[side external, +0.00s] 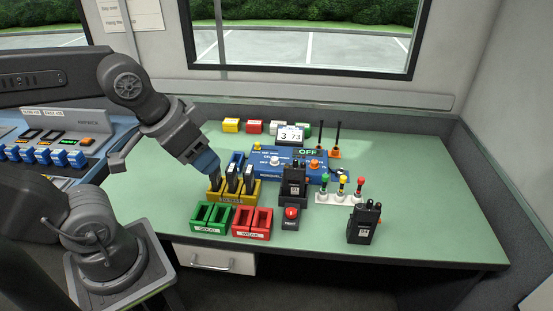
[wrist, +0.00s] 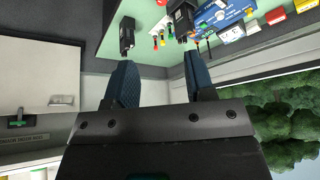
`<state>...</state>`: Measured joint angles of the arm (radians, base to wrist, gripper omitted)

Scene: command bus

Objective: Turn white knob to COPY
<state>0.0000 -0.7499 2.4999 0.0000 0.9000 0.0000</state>
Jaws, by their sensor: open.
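The blue control box (side external: 262,172) stands mid-table, with a dark display reading OFF in green. A small whitish knob (side external: 275,160) is on its top face, and an orange knob (side external: 315,164) sits to the right. The knob's pointer and the COPY mark are too small to read. My gripper (side external: 212,172) is to the left of the box, over the left side of the yellow rack, apart from the white knob. In the wrist view my gripper (wrist: 160,68) is open with nothing between its fingers; the blue box (wrist: 222,14) is partly cut off at the top.
A yellow rack (side external: 236,199) holding dark and blue units stands in front of the box's left side. A black radio (side external: 294,181) partly hides the box front. Green (side external: 210,222) and red (side external: 252,222) trays, a red button (side external: 291,213) and another radio (side external: 363,224) are nearby.

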